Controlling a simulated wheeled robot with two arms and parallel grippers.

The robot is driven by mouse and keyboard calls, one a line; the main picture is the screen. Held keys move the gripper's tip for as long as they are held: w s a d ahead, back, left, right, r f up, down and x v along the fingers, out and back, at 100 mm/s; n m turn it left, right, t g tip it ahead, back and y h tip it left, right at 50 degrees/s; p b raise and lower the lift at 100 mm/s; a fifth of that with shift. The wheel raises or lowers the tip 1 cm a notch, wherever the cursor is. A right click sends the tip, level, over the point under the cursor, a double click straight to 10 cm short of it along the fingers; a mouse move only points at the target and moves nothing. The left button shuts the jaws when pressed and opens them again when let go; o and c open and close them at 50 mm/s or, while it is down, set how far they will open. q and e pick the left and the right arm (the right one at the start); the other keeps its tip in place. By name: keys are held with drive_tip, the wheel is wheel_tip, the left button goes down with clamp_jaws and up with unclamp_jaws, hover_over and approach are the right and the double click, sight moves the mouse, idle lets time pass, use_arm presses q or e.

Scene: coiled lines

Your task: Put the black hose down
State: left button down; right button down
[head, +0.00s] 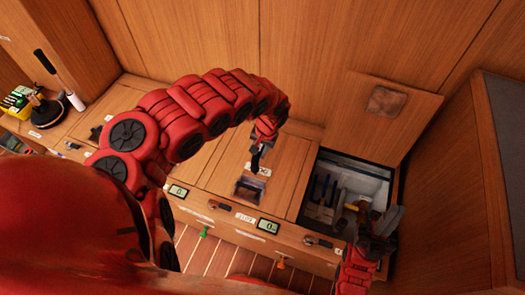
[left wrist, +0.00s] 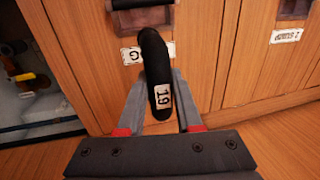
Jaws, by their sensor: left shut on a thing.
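The black hose (left wrist: 155,60) shows in the left wrist view as a thick, curved black piece with a white label reading 19. It lies between the two grey fingers of my left gripper (left wrist: 158,108), which is shut on it. In the head view my left gripper (head: 257,152) hangs over the wooden counter, beside the open compartment; the hose there is small and dark and hard to tell from the fingers. My right gripper (head: 383,222) is at the right, over the near right part of the open compartment. Its grey fingers show, but their gap is unclear.
An open compartment (head: 380,168) with a pale inner wall holds several tools; its wooden lid (head: 382,115) stands raised behind. A dark recessed handle (head: 250,189) is in the counter top. A yellow item (head: 17,101) is at the far left.

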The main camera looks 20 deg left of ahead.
use_arm(q)
drive_tip(key=w, duration=0.1)
drive_tip(key=w+b, duration=0.1)
drive_tip(key=w, duration=0.2)
drive_tip(key=shift+w+d+f, duration=0.1)
drive_tip(key=shift+w+f, duration=0.05)
drive_tip(key=shift+f, duration=0.15)
drive_tip(key=shift+w+a+b, duration=0.25)
drive_tip(key=shift+w+b, duration=0.05)
drive_tip(key=shift+w, duration=0.05)
wheel_tip(320, 180, down, 4)
drive_tip(key=shift+r+b, duration=0.2)
drive_tip(key=shift+b, duration=0.4)
drive_tip(key=shift+r, duration=0.1)
drive_tip(key=c, duration=1)
unclamp_jaws()
drive_tip(key=o, duration=0.4)
